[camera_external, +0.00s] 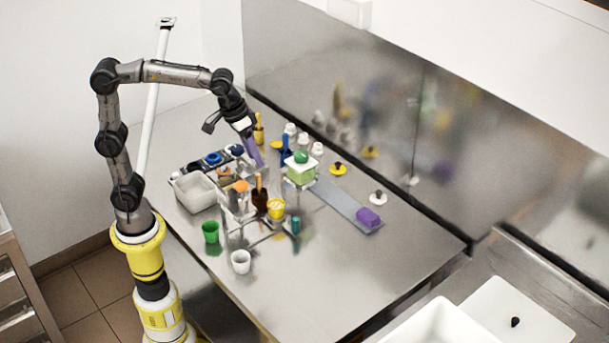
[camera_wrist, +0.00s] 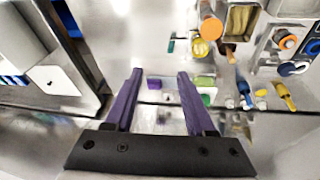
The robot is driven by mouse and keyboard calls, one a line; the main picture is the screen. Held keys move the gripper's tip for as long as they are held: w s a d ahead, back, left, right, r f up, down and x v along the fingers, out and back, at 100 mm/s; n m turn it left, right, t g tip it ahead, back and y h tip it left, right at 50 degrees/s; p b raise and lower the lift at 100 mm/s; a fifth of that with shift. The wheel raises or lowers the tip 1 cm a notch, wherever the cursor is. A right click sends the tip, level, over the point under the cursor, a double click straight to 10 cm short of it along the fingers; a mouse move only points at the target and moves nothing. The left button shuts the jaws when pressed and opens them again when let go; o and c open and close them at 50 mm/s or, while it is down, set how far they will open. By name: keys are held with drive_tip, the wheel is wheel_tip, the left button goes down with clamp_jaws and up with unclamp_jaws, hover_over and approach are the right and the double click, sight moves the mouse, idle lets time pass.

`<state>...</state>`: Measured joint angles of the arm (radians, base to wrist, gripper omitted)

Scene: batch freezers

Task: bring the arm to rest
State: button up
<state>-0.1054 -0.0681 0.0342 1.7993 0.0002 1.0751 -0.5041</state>
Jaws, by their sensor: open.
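My gripper (camera_external: 252,152) is held above the back part of the steel table (camera_external: 330,275), pointing down, with purple fingers. In the wrist view my gripper (camera_wrist: 158,75) shows its two purple fingers spread apart with nothing held between them. Past the fingertips, a purple block (camera_wrist: 154,84) and a green block lie below, apart from the fingers. In the external view the purple block (camera_external: 368,217) sits on the right end of a grey strip. My arm rises from its yellow base at the left and bends over the table.
A white-lidded green container (camera_external: 300,170) stands near my gripper. Green (camera_external: 211,232), white (camera_external: 241,262) and yellow (camera_external: 276,208) cups stand toward the front. A white bin (camera_external: 195,192) is at the left. A steel wall (camera_external: 400,130) backs the table. The table's front right is clear.

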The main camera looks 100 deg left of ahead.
drive_tip(key=s+d+f+m+t, duration=0.1)
drive_tip(key=s+d+f+m, duration=0.1)
drive_tip(key=s, duration=0.8)
drive_tip(key=s+d+f+m+t, duration=0.1)
drive_tip(key=s+f+m, duration=0.3)
drive_tip(key=s, duration=0.6)
drive_tip(key=shift+d+m, duration=0.4)
drive_tip(key=shift+m, duration=0.1)
